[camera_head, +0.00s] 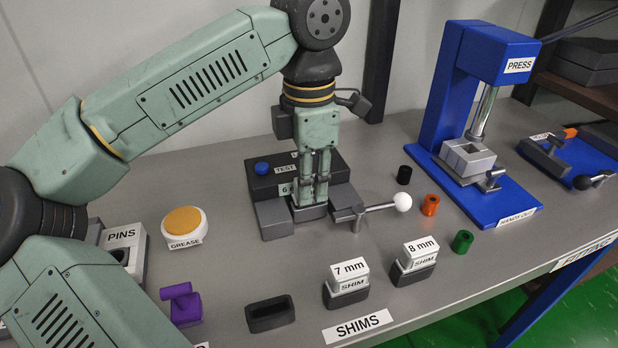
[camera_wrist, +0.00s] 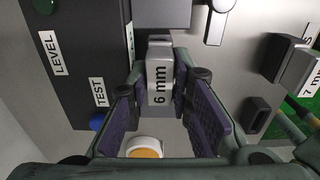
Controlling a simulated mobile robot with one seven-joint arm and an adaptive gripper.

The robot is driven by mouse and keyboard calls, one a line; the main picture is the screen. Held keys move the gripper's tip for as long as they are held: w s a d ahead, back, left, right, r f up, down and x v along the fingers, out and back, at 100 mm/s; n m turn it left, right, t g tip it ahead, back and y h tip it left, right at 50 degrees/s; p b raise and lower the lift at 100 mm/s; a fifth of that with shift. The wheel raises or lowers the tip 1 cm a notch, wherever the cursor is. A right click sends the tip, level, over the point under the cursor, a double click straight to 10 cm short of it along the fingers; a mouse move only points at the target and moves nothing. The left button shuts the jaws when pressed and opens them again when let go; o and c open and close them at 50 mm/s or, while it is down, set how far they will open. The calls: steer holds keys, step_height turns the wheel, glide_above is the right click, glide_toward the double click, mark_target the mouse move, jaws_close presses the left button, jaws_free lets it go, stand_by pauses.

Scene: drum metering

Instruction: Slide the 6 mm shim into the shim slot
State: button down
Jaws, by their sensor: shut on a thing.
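My gripper (camera_head: 316,198) is shut on the 6 mm shim (camera_wrist: 160,78), a grey block with a white "6 mm" label that sits between its fingertips in the wrist view. In the head view the fingers point down into the gap between the grey blocks of the test fixture (camera_head: 275,216), in front of its dark box. The shim is mostly hidden there by the fingers. I cannot tell how deep it sits in the slot. The fixture's clamp lever (camera_head: 375,209) with a white ball points right.
An empty dark holder (camera_head: 270,316) stands at the front. The 7 mm shim (camera_head: 348,275) and 8 mm shim (camera_head: 419,252) stand in holders to its right. A grease pot (camera_head: 184,226), purple piece (camera_head: 181,304), small coloured bushings (camera_head: 430,205) and blue press (camera_head: 450,90) stand around.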

steer(key=shift+f, duration=0.4)
steer(key=c, duration=1.4)
jaws_free()
steer(key=shift+o, duration=0.2)
steer(key=shift+r, duration=0.1)
steer(key=shift+r, duration=3.95)
